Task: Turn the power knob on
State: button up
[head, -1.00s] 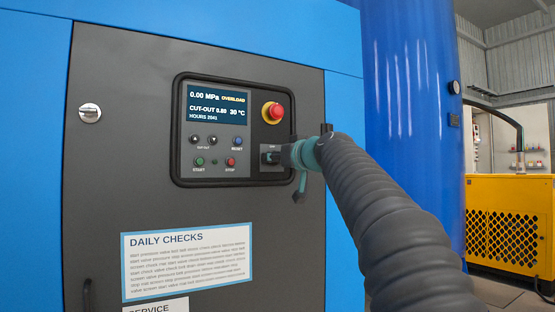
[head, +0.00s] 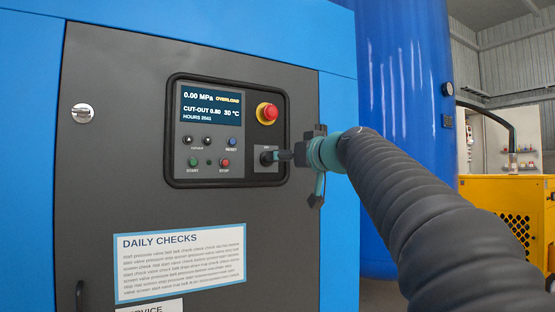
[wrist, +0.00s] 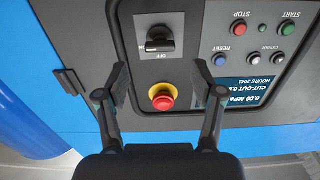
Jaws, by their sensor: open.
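The power knob is a black rotary knob (head: 268,157) on a grey plate at the lower right of the control panel. It also shows in the upside-down wrist view (wrist: 160,40), with its handle lying roughly crosswise and an "OFF" label beside it. I see no contact there.
A red emergency-stop button (head: 267,113) on a yellow base sits near the knob and shows between the fingers in the wrist view (wrist: 163,97). A green START button (head: 193,162) and red STOP button (head: 224,163) are to the left.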

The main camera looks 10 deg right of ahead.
jog(key=shift+v, duration=2.15)
jog(key=s+f+m+g+h, duration=0.1)
jog(key=s+f+m+g, duration=0.15)
jog(key=f, duration=0.95)
jog(key=s+f+m+g+h, duration=0.1)
jog(key=f+m+g+h, duration=0.2)
jog(key=f, duration=0.8)
jog(key=s+a+f+n+g+p, duration=0.1)
jog(key=s+f+g+p, duration=0.1)
jog(key=s+f, duration=0.8)
jog(key=s+a+f+n+g+h+p, duration=0.1)
jog(key=s+a+f+g+p, duration=0.1)
jog(key=s+f, duration=0.9)
jog(key=s+g+p, duration=0.1)
jog(key=s+g, duration=0.1)
jog(key=s, duration=0.3)
jog(key=shift+s+a+h, duration=0.2)
jog(key=shift+s+h, duration=0.05)
jog(key=shift+h, duration=0.05)
